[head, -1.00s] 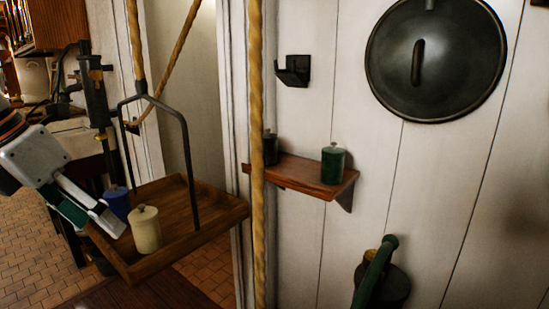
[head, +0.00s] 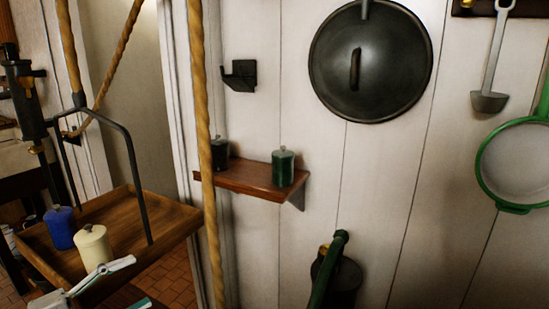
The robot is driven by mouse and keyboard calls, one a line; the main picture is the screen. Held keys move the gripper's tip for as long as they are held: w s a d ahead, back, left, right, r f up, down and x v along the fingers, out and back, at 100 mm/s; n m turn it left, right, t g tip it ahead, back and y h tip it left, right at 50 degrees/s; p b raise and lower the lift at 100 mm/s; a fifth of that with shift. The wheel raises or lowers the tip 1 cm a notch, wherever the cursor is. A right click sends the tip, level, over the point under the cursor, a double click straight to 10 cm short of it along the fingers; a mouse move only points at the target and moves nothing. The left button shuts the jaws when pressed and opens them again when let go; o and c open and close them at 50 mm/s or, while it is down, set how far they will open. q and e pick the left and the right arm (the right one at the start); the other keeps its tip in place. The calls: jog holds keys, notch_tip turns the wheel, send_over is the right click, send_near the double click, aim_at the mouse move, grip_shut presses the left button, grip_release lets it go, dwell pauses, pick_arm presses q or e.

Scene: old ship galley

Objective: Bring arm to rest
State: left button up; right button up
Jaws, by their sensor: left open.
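My left gripper (head: 136,283) shows at the bottom left, partly cut off by the lower edge of the head view. Its two light grey fingers are apart, and I see nothing between them. It is in front of the hanging wooden tray (head: 178,232), below and to the right of the cream lidded canister (head: 92,248). The upper finger overlaps the tray's front edge in the picture; I cannot tell whether they touch. Most of the left arm is out of the picture. My right gripper is not in view.
A blue canister (head: 60,228) stands on the tray beside the cream one. A pot lid (head: 370,62), ladle (head: 490,98) and green-rimmed strainer (head: 518,165) hang right.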

pick_arm(q)
jog(key=s+d+f+n+t+y+p, duration=0.1)
jog(key=s+f+n+y, duration=0.25)
jog(key=f+n, duration=0.5)
jog(key=s+f+n+t+y, duration=0.1)
jog(key=s+f+n+y, duration=0.3)
jog(key=f, duration=0.8)
jog(key=s+d+f+n+g+y, duration=0.2)
jog(key=s+d+f+n+g, duration=0.2)
jog(key=f, duration=0.9)
jog(key=s+d+n, duration=0.3)
jog(key=s+d, duration=0.2)
jog(key=s, duration=0.1)
jog(key=shift+s+g+p, duration=0.3)
jog(key=shift+s+p, duration=0.1)
